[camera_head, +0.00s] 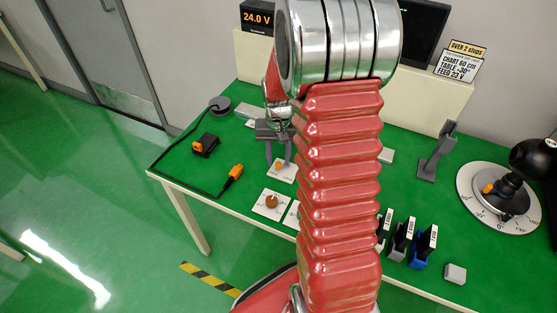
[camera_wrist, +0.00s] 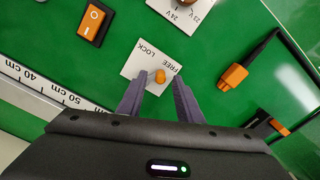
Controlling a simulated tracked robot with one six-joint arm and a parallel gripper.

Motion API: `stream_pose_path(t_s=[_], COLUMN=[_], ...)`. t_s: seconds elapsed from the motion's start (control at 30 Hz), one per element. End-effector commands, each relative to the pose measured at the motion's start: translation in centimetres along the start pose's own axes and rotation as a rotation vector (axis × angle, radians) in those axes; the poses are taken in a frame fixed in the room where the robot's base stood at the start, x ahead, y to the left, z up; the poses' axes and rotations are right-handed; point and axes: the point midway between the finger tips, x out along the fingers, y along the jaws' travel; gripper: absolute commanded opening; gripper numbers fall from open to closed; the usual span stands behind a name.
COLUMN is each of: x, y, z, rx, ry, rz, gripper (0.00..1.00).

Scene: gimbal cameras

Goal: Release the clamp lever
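The clamp lever shows as a small orange knob (camera_wrist: 160,76) on a white plate (camera_wrist: 135,68) marked FREE and LOCK. The knob sits close to the word FREE; I cannot tell the lever's exact setting. My gripper (camera_wrist: 158,82) is open and empty, its two grey fingers on either side of the knob in the wrist view. I cannot tell whether the tips reach down to it. In the head view my gripper (camera_head: 278,160) points down over the plate, with the orange knob (camera_head: 279,166) just below the fingertips.
A black box with an orange rocker switch (camera_wrist: 94,20) and a dial plate (camera_head: 271,203) lie nearby. A cable with an orange connector (camera_head: 234,174) lies to the left. A round turntable (camera_head: 499,198) stands at the right. My arm hides the table's middle in the head view.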

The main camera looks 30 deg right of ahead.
Motion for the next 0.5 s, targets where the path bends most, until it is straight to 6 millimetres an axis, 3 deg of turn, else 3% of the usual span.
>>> stream_pose_path(t_s=[0.5], x=[-8.6], y=[0.1], z=[0.0], rx=[0.000], ry=[0.004], rz=[0.000], gripper=[0.33])
